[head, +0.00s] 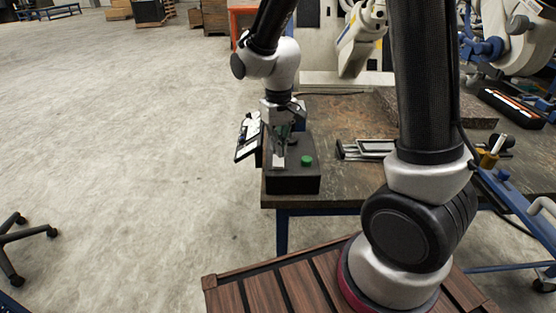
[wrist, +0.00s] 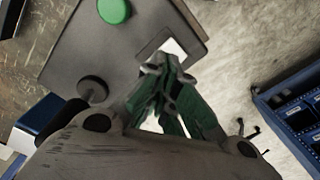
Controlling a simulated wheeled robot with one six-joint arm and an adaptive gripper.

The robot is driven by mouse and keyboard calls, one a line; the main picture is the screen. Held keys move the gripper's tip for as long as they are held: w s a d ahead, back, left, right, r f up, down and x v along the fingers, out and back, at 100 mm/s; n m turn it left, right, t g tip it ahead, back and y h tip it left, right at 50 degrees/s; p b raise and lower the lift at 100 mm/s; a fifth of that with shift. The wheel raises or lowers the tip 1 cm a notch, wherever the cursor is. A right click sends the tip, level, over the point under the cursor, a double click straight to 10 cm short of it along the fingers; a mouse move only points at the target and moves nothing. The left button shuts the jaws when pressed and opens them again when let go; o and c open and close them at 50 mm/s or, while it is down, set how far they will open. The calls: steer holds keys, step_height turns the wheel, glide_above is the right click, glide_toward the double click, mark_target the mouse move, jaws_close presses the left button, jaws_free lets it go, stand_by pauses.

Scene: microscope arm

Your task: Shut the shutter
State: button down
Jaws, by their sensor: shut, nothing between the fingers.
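A dark control box (head: 292,183) stands at the table's near left corner, with a round green button (head: 306,160) on its top. In the wrist view the box top (wrist: 130,50) shows the green button (wrist: 114,10), a black round knob (wrist: 92,88) and a white patch (wrist: 172,48) near one edge. I cannot tell for certain which part is the shutter. My gripper (head: 278,153) points down over the box, left of the green button. In the wrist view its closed, empty fingers (wrist: 163,78) are beside the white patch and partly cover it. Contact cannot be told.
The worktable (head: 345,180) carries metal bars (head: 365,149) right of the box. A black-and-white item (head: 248,138) is at the box's left. A blue compartment bin (wrist: 296,112) shows at right in the wrist view. Open floor (head: 130,150) lies to the left.

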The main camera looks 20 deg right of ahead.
steer(key=shift+f, duration=0.9)
stand_by(0.3)
steer(key=shift+r, duration=3.5)
steer(key=shift+s+d, duration=0.1)
steer(key=shift+s, duration=0.1)
steer(key=s+d+r+m+t, duration=0.1)
steer(key=s+d+r+t, duration=0.1)
steer(key=s+d+r, duration=0.4)
steer(key=s+d+r+m+t, duration=0.1)
steer(key=s+d+r+t, duration=0.1)
steer(key=s+d+r, duration=0.5)
steer(key=s+d, duration=0.1)
steer(key=s, duration=0.4)
steer(key=shift+s+d+r, duration=0.2)
steer(key=shift+s+d, duration=0.1)
steer(key=shift+d, duration=0.05)
